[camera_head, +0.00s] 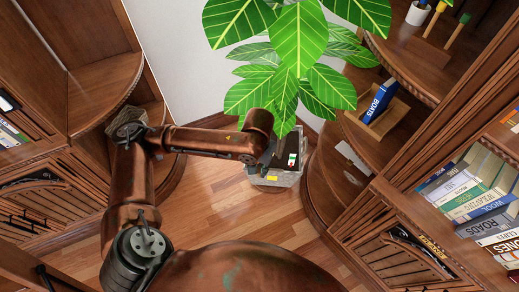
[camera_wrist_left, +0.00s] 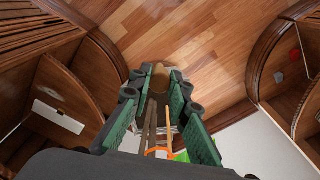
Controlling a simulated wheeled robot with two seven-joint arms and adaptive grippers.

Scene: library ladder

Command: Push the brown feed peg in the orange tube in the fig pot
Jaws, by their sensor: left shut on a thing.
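The fig pot (camera_head: 260,181) is a pale grey box-like pot on the floor near the centre of the head view, under the big-leaved fig (camera_head: 299,40). My left gripper (camera_head: 284,160) is over the pot and hides much of its top. In the left wrist view, the green fingers of the left gripper (camera_wrist_left: 160,84) are closed around a brown rounded piece, which looks like the brown feed peg (camera_wrist_left: 160,77). An orange piece, apparently the orange tube (camera_wrist_left: 158,151), shows lower between the fingers. Whether the peg is in the tube cannot be told. My right gripper is out of view.
Curved wooden shelves stand close on both sides of the pot. A blue book (camera_head: 380,101) stands in a wooden holder (camera_head: 386,121) on the right shelf. More books (camera_head: 470,187) fill the far right shelves. The wooden floor (camera_head: 225,222) in front of the pot is clear.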

